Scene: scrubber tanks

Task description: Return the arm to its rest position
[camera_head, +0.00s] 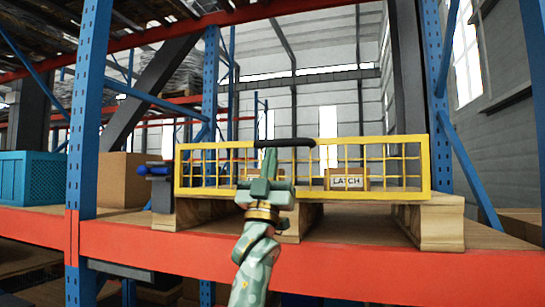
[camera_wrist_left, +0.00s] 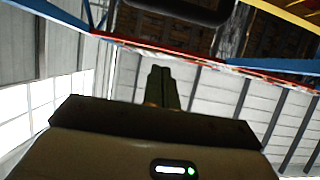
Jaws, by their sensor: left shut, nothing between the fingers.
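My left arm rises from the bottom middle of the head view. Its green gripper (camera_head: 268,165) points up in front of the yellow mesh gate (camera_head: 400,190). The fingers are together with nothing between them, just below the gate's black handle (camera_head: 285,142). I cannot tell from this view whether they touch the gate. In the left wrist view the closed fingers (camera_wrist_left: 163,85) stand out against the grey wall. My right gripper is not in view.
The gate stands on a wooden pallet (camera_head: 440,222) on the orange shelf beam (camera_head: 350,270). Blue rack posts (camera_head: 88,110) stand at the sides. A teal crate (camera_head: 30,178) and a cardboard box (camera_head: 122,180) sit on the left.

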